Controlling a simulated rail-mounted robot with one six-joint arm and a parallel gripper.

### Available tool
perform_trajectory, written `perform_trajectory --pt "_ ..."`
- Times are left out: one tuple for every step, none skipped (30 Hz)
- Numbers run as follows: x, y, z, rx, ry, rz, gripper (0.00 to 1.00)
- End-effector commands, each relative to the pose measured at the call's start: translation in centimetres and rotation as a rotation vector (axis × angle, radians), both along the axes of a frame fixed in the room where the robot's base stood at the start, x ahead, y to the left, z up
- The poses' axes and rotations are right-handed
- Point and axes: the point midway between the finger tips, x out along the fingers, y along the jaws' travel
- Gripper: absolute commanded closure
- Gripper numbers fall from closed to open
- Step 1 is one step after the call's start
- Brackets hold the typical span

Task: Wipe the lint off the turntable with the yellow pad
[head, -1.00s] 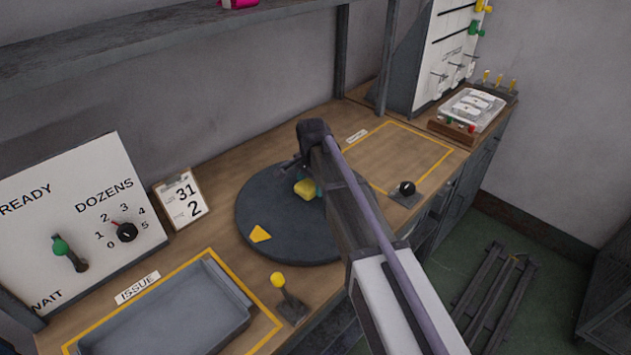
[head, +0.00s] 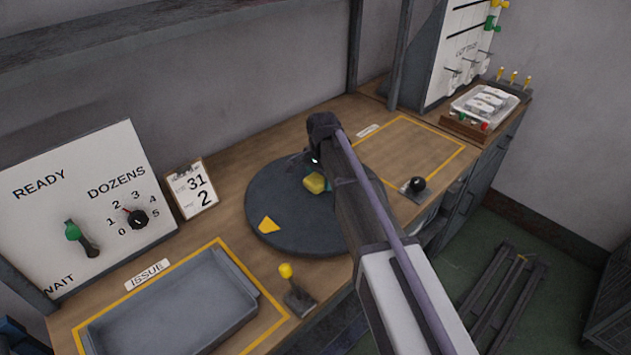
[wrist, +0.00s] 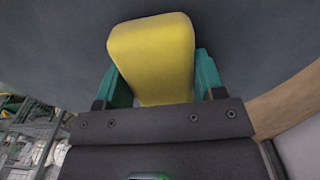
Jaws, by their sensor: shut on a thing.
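The turntable (head: 290,230) is a dark grey round disc on the wooden bench, and its surface also fills the top of the wrist view (wrist: 50,50). The yellow pad (head: 314,184) is over the back part of the disc; in the wrist view the yellow pad (wrist: 152,55) sits between green fingers. My gripper (wrist: 153,80) is shut on the pad. I cannot tell whether the pad touches the disc. A yellow triangle mark (head: 268,225) shows at the disc's front left. I cannot make out any lint. My arm hides the disc's right part.
A grey tray (head: 255,283) lies in the ISSUE outline at front left. A yellow-knobbed lever (head: 295,292) and a black-knobbed one (head: 413,187) stand near the bench's front edge. A clipboard (head: 193,190) leans left of the disc. The outlined area (head: 425,150) at right is bare.

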Motion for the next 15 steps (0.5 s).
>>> perform_trajectory --pt "0.3 -0.3 -0.1 -0.002 -0.001 -0.001 0.59" --pt "0.3 -0.4 -0.1 -0.002 -0.001 -0.001 0.59" --pt "0.3 -0.4 -0.1 -0.002 -0.001 -0.001 0.59" --pt "0.3 -0.4 -0.1 -0.002 -0.001 -0.001 0.59" --pt "0.3 -0.4 -0.1 -0.002 -0.002 -0.001 0.59" --pt "0.4 -0.5 -0.1 -0.002 -0.002 -0.001 0.59" --pt "0.5 -0.6 -0.1 -0.002 -0.002 -0.001 0.59" --pt "0.6 -0.8 -0.1 -0.002 -0.002 -0.001 0.59" --pt "0.9 -1.0 0.0 -0.002 -0.002 -0.002 0.59" --pt "1.1 -1.3 0.0 -0.002 -0.002 -0.002 0.59" --pt "1.3 -1.5 0.0 -0.002 -0.002 -0.002 0.59" --pt "1.7 -1.9 0.0 -0.002 -0.002 -0.003 0.59" --pt "1.9 -2.1 0.1 -0.002 -0.002 -0.003 0.59" --pt "2.1 -2.4 0.1 -0.002 -0.002 -0.003 0.59" --pt "2.4 -2.8 0.1 -0.002 -0.002 -0.002 0.59"
